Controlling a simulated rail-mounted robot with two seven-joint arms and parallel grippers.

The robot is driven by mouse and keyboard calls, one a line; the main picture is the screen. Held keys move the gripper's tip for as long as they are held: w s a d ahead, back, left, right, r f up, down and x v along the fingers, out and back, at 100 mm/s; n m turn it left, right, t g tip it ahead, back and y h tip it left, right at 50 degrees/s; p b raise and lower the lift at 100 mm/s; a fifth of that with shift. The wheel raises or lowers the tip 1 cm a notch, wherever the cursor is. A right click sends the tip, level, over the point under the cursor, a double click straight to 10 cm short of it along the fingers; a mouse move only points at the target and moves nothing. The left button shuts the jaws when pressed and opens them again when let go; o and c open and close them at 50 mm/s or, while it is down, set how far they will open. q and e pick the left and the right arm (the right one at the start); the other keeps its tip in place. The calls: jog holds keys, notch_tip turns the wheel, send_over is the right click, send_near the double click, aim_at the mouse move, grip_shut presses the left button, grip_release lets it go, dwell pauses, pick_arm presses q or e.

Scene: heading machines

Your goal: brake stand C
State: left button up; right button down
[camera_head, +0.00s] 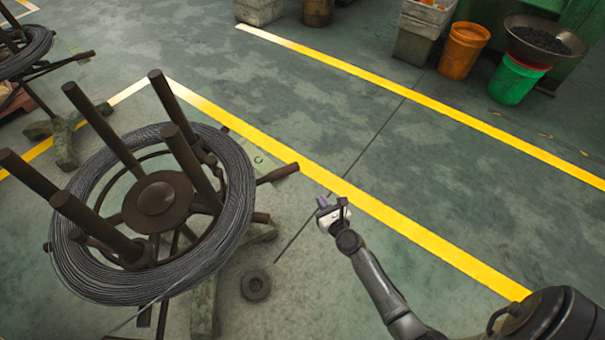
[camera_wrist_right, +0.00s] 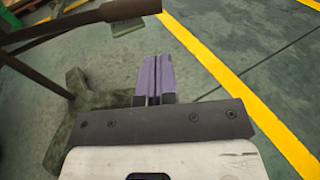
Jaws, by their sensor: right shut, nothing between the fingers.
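A stand (camera_head: 157,200) with a coil of grey wire (camera_head: 238,190) around its upright brown posts fills the left of the head view. A small greenish plate beside it carries a mark like a C (camera_head: 258,160). A brown bar (camera_head: 278,173) sticks out from the stand to the right; a similar bar (camera_wrist_right: 75,22) crosses the top left of the right wrist view, with a small pale green plate (camera_wrist_right: 127,27) by its end. My right gripper (camera_head: 323,202) is right of the stand, apart from the bar. Its purple fingers (camera_wrist_right: 155,75) are together and empty. My left gripper is out of view.
Another coil stand (camera_head: 25,50) is at the upper left. Buckets (camera_head: 463,50) and bins stand at the back right. Yellow lines (camera_head: 420,130) cross the floor, which is open right of the stand.

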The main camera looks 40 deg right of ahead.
jog(key=shift+w, duration=0.1)
dwell(0.4)
jog(key=b+x, duration=0.5)
jog(key=x, duration=0.8)
jog(key=shift+w, duration=0.4)
jog(key=shift+d, duration=0.1)
